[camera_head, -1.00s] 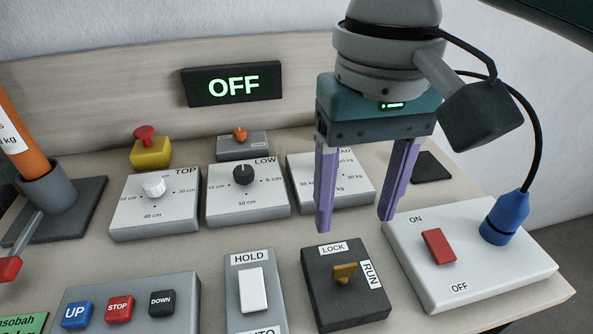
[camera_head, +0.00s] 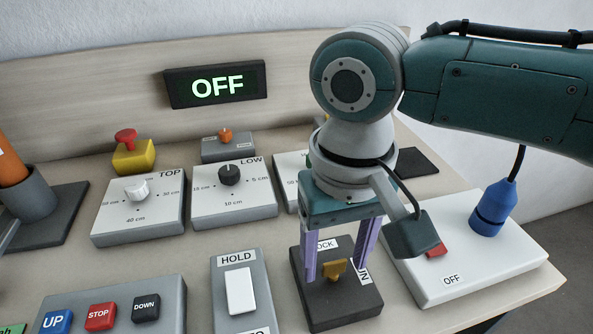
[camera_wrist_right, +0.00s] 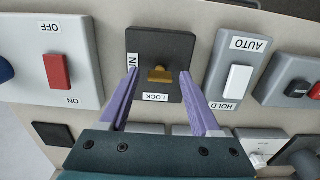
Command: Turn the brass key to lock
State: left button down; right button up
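The brass key (camera_head: 335,269) stands in a dark switch block (camera_head: 345,304) with a LOCK label at its back and a RUN label at its right side. The key's flat bow lies crosswise in the right wrist view (camera_wrist_right: 160,75). My right gripper (camera_head: 336,272) points down over the block, with one purple finger on each side of the key. Its fingers are apart, and gaps show between them and the key in the right wrist view. The arm and fingers partly cover the LOCK and RUN labels in the head view. My left gripper is not in view.
A white box (camera_head: 440,286) with a red rocker switch and a blue plug stands right of the key block. A grey HOLD switch box (camera_head: 257,305) stands close on its left. Dial boxes (camera_head: 236,205) stand behind. The display (camera_head: 216,85) reads OFF.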

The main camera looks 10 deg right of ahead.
grip_shut()
dwell(0.5)
jog(key=shift+r+n+p, duration=0.2)
jog(key=shift+n+p, duration=0.95)
jog(key=shift+n, duration=0.25)
jog(key=n+p, duration=0.2)
jog(key=n, duration=0.2)
jog(key=shift+f, duration=0.1)
jog(key=n, duration=0.4)
jog(key=shift+p, duration=0.35)
jog(key=n, duration=0.2)
jog(key=shift+n, duration=0.4)
jog(key=n, duration=0.3)
jog(key=shift+n+p, duration=0.3)
jog(key=shift+n, duration=0.5)
